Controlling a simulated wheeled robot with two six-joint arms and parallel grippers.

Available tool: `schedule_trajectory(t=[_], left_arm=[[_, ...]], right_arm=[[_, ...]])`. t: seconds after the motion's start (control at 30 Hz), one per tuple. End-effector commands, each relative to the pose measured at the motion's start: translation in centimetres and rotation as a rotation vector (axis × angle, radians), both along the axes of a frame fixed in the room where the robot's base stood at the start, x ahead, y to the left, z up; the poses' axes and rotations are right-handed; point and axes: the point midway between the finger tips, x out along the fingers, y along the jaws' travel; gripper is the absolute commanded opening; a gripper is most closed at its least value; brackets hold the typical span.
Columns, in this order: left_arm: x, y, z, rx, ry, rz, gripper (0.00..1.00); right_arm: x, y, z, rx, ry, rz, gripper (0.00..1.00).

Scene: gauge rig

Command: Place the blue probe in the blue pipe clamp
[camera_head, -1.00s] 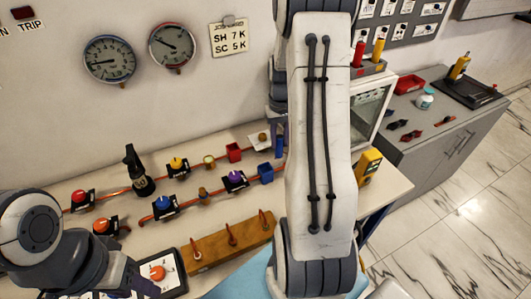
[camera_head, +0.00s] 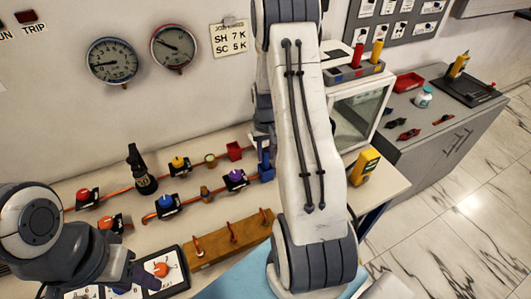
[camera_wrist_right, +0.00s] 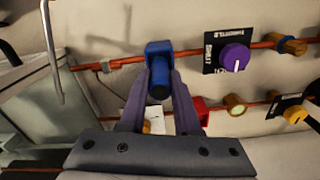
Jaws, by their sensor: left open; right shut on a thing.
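The blue pipe clamp (camera_head: 266,173) sits on the right part of the front copper pipe in the head view, partly covered by my right gripper. In the right wrist view the blue clamp (camera_wrist_right: 158,48) is just beyond my fingertips. My right gripper (camera_wrist_right: 160,80) is shut on the dark blue probe (camera_wrist_right: 159,90), whose round near end faces the camera. The probe overlaps the clamp in this view; I cannot tell whether it is inside or only in front. My left gripper (camera_head: 130,275) is open at the lower left, partly cut off by the frame.
A red clamp (camera_head: 234,150) is on the rear pipe, close by. A purple-knobbed valve (camera_head: 236,178) stands left of the blue clamp. A wooden rack (camera_head: 228,240) with upright hooks is in front. A yellow meter (camera_head: 365,166) and a glass-fronted cabinet (camera_head: 357,112) stand to the right.

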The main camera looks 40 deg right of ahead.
Motion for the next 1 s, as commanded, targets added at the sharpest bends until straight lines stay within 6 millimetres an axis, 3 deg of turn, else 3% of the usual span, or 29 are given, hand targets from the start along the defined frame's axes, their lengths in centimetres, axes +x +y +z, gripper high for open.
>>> schedule_trajectory(t=[0.03,0.07,0.1,0.13,0.57,1.0], left_arm=[[0.0,0.0,-0.2,0.0,0.0,0.0,0.5],[0.0,0.0,-0.1,0.0,0.0,0.0,0.5],[0.0,0.0,-0.1,0.0,0.0,0.0,0.5],[0.0,0.0,-0.1,0.0,0.0,0.0,0.5],[0.0,0.0,-0.2,0.0,0.0,0.0,0.5],[0.0,0.0,-2.2,0.0,0.0,-0.001,0.5]], right_arm=[[0.0,0.0,-0.3,0.0,0.0,0.0,0.0],[0.0,0.0,-0.2,0.0,0.0,0.0,0.43],[0.0,0.0,-0.2,0.0,0.0,0.0,0.58],[0.0,0.0,-0.2,0.0,0.0,0.0,0.61],[0.1,0.0,0.8,-0.001,-0.002,0.0,0.61],[0.1,0.0,9.6,-0.002,-0.004,0.0,0.61]])
